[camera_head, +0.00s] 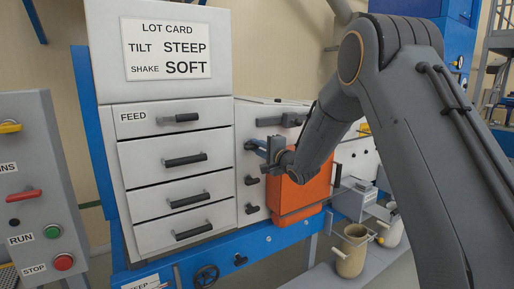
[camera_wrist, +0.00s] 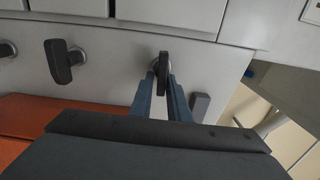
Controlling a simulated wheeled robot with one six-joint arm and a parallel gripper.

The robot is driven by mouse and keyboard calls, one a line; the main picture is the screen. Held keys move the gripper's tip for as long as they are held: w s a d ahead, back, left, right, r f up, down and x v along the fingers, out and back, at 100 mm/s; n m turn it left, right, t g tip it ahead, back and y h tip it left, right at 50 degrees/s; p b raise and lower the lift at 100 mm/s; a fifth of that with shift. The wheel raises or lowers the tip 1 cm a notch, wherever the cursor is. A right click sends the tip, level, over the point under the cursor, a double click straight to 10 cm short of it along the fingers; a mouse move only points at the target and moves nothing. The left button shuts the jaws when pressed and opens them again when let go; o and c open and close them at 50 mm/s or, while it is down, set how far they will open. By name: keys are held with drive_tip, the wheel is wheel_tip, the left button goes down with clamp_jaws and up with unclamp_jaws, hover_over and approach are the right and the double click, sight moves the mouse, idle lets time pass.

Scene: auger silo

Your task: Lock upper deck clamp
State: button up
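The upper deck clamp (camera_wrist: 164,68) is a dark handle on a round mount, set in the pale panel in the wrist view. My gripper (camera_wrist: 163,86) has its two blue-grey fingers close on either side of this handle, seemingly touching it. Another clamp handle (camera_wrist: 62,62) shows left in the wrist view, tilted slightly.
An orange box (camera_head: 300,193) is fixed to the panel close below and right of my gripper. The drawer cabinet (camera_head: 180,160) stands left, under a lot card reading tilt steep, shake soft. A control panel (camera_head: 38,195) with run and stop buttons is far left.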

drive_tip(key=shift+o, duration=1.3)
drive_tip(key=b+v, duration=0.2)
drive_tip(key=v, duration=0.6)
drive_tip(key=shift+b, duration=0.35)
